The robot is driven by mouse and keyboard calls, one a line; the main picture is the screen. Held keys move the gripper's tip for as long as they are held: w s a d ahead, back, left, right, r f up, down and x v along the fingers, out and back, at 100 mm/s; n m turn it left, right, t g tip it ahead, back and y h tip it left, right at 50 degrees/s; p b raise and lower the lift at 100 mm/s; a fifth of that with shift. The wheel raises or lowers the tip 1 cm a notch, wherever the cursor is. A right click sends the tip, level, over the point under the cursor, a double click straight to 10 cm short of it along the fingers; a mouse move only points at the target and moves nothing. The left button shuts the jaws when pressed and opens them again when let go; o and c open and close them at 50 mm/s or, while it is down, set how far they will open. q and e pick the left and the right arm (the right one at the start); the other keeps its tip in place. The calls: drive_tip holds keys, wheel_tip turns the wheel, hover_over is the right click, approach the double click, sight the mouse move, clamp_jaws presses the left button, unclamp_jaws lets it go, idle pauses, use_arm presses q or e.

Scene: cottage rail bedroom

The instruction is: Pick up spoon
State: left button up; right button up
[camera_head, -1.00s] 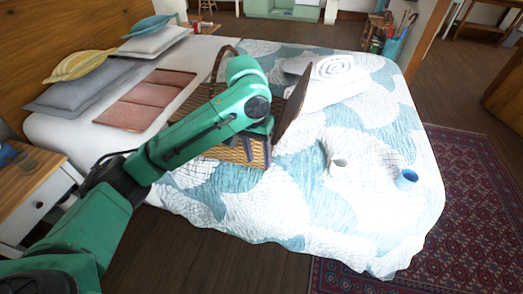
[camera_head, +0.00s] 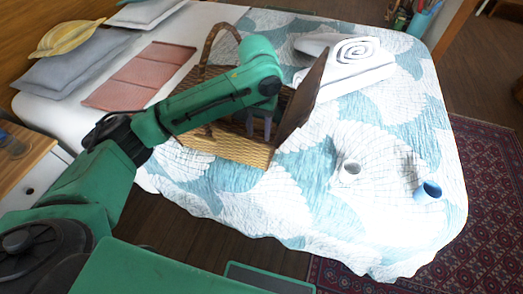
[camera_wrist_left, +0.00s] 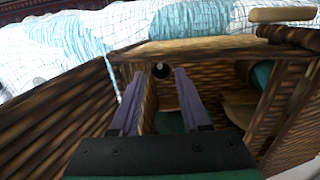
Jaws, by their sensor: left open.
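The wicker basket (camera_head: 232,150) stands on the bed with its lid raised; its woven walls and compartments fill much of the left wrist view (camera_wrist_left: 60,130). My left gripper (camera_head: 259,128) reaches down into the basket's open top. In the left wrist view its two purple fingers (camera_wrist_left: 160,76) are apart. I cannot make out a spoon for certain in either view. My right gripper is not seen.
A rolled white towel (camera_head: 350,68) lies behind the basket. A folded pink cloth (camera_head: 140,75) and pillows (camera_head: 70,70) lie left. The raised lid (camera_head: 303,98) stands close beside my gripper.

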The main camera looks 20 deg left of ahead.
use_arm(q)
wheel_tip(320, 180, down, 5)
drive_tip(key=shift+s+r, duration=0.15)
drive_tip(key=shift+r, duration=0.05)
drive_tip(key=shift+f, duration=0.35)
clamp_jaws()
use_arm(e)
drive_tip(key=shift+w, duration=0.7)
